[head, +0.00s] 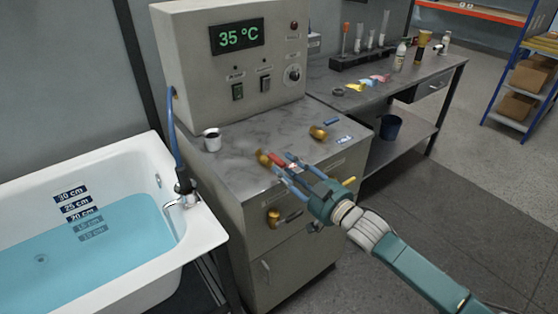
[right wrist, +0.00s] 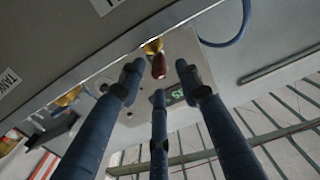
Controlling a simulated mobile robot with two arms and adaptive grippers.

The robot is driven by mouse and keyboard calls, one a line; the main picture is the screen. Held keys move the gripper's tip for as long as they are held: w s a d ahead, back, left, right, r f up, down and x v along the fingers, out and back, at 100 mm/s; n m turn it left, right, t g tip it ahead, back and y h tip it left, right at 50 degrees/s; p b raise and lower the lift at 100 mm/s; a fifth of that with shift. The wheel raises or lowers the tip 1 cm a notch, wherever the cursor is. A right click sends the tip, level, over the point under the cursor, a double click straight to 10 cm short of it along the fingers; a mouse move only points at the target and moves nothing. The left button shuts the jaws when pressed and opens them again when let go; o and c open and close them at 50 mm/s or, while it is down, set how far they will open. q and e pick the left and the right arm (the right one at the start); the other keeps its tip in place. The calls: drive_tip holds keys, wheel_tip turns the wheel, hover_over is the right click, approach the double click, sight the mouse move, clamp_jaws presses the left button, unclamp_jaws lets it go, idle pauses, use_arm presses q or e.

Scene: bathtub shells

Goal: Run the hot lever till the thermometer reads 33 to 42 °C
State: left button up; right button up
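The thermometer display (head: 237,37) on the beige cabinet reads 35 °C in green. A red-handled lever (head: 278,159) with a brass base sticks out near the cabinet's front top edge; I take it for the hot lever, though its label is not readable. In the right wrist view the red lever (right wrist: 158,67) hangs from its brass fitting between my fingertips. My right gripper (head: 284,171) has its three blue fingers spread around the lever, with gaps visible. Whether one finger touches it is unclear. My left gripper is not in view.
A white bathtub (head: 205,232) holds blue water reaching near its 20 cm mark. A metal mug (head: 212,140) and a brass fitting (head: 318,132) are on the cabinet top. A side bench (head: 430,74) carries bottles and tubes; a dark blue bin (head: 386,127) stands below.

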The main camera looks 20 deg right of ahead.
sight(273, 157)
drive_tip(key=shift+x, duration=2.15)
clamp_jaws()
